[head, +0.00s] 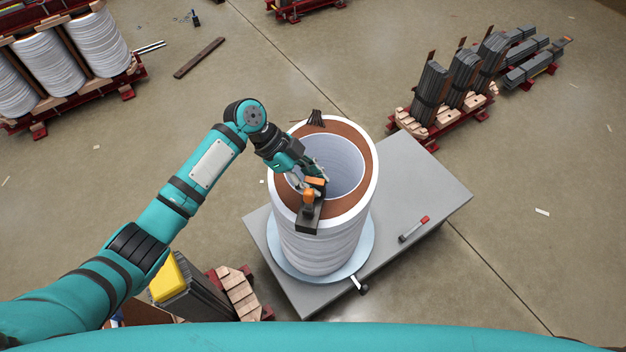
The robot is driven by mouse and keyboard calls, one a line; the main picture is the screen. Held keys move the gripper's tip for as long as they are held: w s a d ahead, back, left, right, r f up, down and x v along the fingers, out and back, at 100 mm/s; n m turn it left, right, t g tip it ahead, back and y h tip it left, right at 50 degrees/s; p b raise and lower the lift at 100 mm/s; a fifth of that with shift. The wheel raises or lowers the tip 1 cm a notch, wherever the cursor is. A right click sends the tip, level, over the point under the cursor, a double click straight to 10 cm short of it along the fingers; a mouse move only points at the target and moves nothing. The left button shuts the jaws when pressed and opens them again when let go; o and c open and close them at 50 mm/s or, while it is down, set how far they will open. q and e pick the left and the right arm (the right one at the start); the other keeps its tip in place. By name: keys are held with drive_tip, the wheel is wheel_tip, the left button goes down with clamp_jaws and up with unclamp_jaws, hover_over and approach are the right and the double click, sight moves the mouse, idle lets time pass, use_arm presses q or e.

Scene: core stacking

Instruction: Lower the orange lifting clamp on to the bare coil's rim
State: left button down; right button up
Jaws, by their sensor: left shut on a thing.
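The bare coil (318,245) stands upright, a white wound cylinder with a brown and white ring-shaped top and an open pale bore. The orange lifting clamp (309,197), with dark grey parts, is at the coil's near rim, overlapping the brown ring and the outer edge. I cannot tell whether it touches the rim or hangs just above it. My left gripper (314,182) is shut on the clamp, over the near side of the bore. The fingers and clamp partly hide each other. My right gripper is not in view.
The coil stands on a pale round disc (358,254) on a grey table (435,185). A red-and-grey tool (414,228) lies on the table's right part. Dark core stacks (430,92) stand behind right, finished white coils (100,45) at upper left. A yellow-topped stack (168,277) is at lower left.

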use_arm(q)
drive_tip(key=shift+f+b, duration=0.8)
drive_tip(key=shift+f, duration=0.3)
drive_tip(key=c, duration=1.1)
unclamp_jaws()
drive_tip(key=shift+o, duration=0.2)
drive_tip(key=v, duration=1.2)
